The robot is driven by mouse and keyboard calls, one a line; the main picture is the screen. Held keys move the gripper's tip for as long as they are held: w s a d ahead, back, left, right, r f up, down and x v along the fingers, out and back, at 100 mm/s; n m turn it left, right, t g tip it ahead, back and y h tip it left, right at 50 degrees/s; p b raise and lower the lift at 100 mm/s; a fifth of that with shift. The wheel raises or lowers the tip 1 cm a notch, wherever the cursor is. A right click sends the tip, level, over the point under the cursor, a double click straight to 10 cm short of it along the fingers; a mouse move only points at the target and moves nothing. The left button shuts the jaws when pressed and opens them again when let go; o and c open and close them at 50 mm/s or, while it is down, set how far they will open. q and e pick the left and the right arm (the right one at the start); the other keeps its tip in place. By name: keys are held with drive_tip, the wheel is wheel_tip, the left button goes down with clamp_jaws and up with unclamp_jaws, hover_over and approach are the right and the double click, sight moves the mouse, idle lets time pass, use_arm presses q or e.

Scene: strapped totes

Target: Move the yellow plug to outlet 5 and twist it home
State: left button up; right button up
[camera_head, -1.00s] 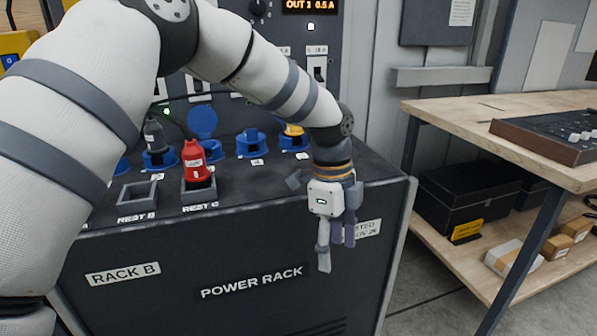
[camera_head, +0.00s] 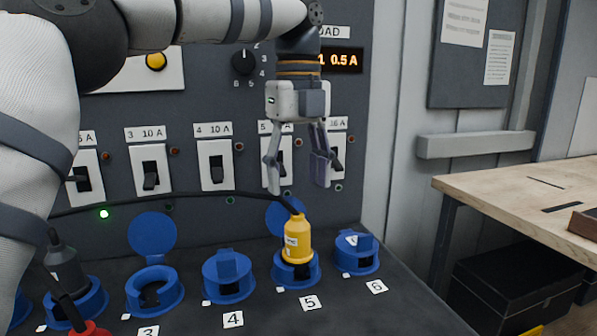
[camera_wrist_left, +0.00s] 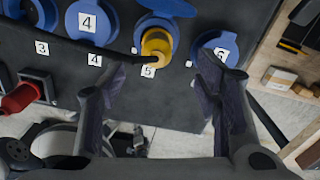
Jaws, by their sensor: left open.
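The yellow plug (camera_head: 298,238) stands upright in outlet 5 (camera_head: 296,270), a blue socket with its lid raised behind, labelled 5. A dark cable runs from the plug's top to the left. My left gripper (camera_head: 298,188) is open and empty above the plug, fingers pointing down, apart from it. In the left wrist view the yellow plug (camera_wrist_left: 156,45) shows beyond and between the open fingers (camera_wrist_left: 165,85). Whether the plug is twisted fully home cannot be told. My right gripper is not in view.
Outlet 6 (camera_head: 357,254) and outlet 4 (camera_head: 228,277) have lids closed; outlet 3 (camera_head: 154,292) is open and empty. A black plug (camera_head: 66,270) and a red plug (camera_head: 88,328) are at left. Switches line the panel behind. A wooden bench (camera_head: 520,190) stands at right.

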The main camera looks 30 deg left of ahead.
sight(298, 242)
use_arm(q)
drive_tip(key=shift+s+d+f, duration=0.15)
drive_tip(key=shift+s+f, duration=0.1)
drive_tip(key=shift+f, duration=0.35)
drive_tip(key=shift+s+d+f, duration=0.15)
drive_tip(key=shift+s+f, duration=0.1)
drive_tip(key=shift+f, duration=0.3)
wheel_tip(298, 242, down, 9)
drive_tip(key=shift+w+f+p, duration=0.1)
drive_tip(key=shift+f+p, duration=0.1)
drive_tip(key=shift+p, duration=0.1)
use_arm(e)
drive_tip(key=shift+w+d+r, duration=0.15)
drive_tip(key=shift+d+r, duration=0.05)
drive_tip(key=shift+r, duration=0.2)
use_arm(q)
drive_tip(key=c, duration=1.3)
drive_tip(key=shift+c, duration=0.2)
drive_tip(key=shift+r, duration=0.1)
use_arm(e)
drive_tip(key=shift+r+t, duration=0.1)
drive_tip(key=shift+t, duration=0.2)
use_arm(q)
drive_tip(key=shift+r+n, duration=0.1)
drive_tip(key=shift+n, duration=0.4)
drive_tip(key=shift+n+p, duration=0.3)
drive_tip(key=shift+p, duration=0.05)
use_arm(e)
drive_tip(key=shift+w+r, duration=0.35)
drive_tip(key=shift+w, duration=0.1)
